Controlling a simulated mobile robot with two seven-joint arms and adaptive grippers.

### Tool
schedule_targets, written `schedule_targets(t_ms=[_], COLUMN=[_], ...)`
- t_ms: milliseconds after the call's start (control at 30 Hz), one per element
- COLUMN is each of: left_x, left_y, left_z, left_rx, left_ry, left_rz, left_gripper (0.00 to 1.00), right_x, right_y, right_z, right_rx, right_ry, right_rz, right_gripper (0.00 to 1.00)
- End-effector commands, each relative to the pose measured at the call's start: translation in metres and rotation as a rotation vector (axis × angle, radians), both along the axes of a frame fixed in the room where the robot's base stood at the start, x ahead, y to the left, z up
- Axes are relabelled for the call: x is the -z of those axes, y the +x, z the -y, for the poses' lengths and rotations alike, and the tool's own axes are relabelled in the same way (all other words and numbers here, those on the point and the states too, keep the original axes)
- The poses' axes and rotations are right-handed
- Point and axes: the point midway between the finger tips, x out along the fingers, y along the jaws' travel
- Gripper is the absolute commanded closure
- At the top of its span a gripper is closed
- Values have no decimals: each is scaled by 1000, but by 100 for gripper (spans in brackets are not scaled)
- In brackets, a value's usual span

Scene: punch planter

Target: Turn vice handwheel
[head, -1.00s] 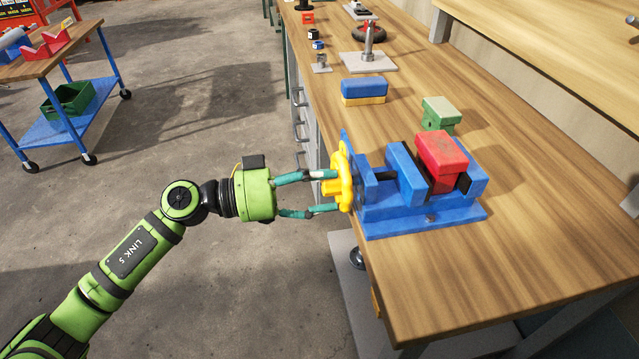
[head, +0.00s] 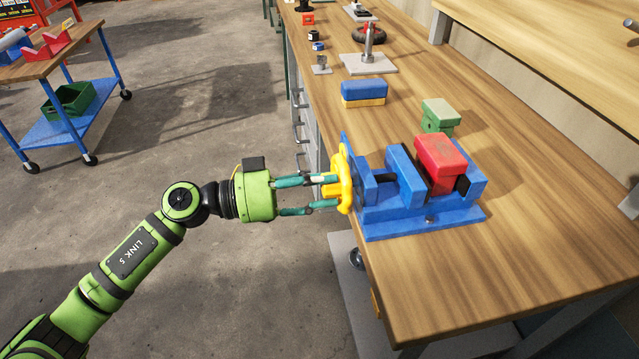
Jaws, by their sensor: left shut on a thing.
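A blue vice (head: 395,225) stands near the front left edge of the wooden bench. Its yellow handwheel (head: 345,170) faces left, out past the bench edge. A red block (head: 440,160) sits between the vice jaws. My left gripper (head: 329,192) reaches in from the left, with its two teal fingers shut on the handwheel's near side, around its middle. The exact contact of the fingertips is partly hidden by the wheel. My right gripper is not in view.
A green block (head: 440,113) stands behind the vice, and a blue and yellow block (head: 363,92) lies farther back. A grey stand (head: 369,60) and small parts are beyond. The bench (head: 530,240) is clear to the right. A blue trolley (head: 65,125) stands far left.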

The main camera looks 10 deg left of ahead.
Motion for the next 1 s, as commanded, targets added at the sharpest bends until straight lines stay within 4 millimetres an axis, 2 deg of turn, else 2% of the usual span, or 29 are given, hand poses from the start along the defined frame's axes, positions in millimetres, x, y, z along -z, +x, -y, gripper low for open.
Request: schedule_targets(t_ms=[33,167,300,367,533,800,1000], left_x=[6,5,5,6,6,8,8], left_y=[-1,-2,-2,-2,-1,-1,-1], left_z=[0,0,0,0,0,0,-1], left_rx=[3,4,6,6,7,6,7], left_ry=[15,34,66,81,119,167,185], left_rz=[1,55,148,191,312,461,517], left_gripper=[92,92,92,92,92,92,92], right_x=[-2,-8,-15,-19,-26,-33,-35], right_y=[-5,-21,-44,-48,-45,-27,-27], right_z=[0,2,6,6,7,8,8], right_rx=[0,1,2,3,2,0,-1], right_ry=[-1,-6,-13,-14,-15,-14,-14], right_rz=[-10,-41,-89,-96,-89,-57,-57], right_gripper=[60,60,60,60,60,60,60])
